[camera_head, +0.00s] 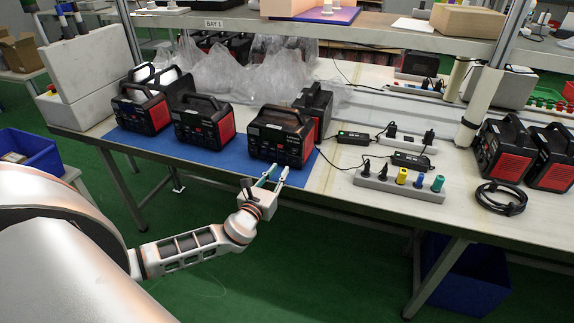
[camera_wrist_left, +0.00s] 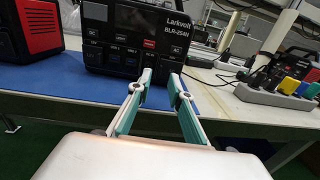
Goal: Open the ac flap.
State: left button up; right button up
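A black power station with red sides (camera_head: 277,141) stands upright near the front edge of the blue mat (camera_head: 205,148). In the left wrist view its front panel (camera_wrist_left: 120,38) shows the names Larkvolt and BLR-254N above small labelled ports. The fingertips cover part of the lower panel. My right gripper is out of view.
Other power stations stand left on the mat (camera_head: 202,124) and at the table's right (camera_head: 510,150). A power strip with coloured plugs (camera_head: 400,183) lies right of the mat. Crumpled plastic bags (camera_head: 275,68) lie behind. A shelf (camera_head: 330,28) spans above the table.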

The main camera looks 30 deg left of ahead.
aim_at(287, 161)
pick_arm(q)
jog(key=shift+w+a, duration=0.2)
jog(key=shift+w, duration=1)
jog(key=shift+w+a, duration=0.15)
jog(key=shift+w, duration=1)
grip_shut()
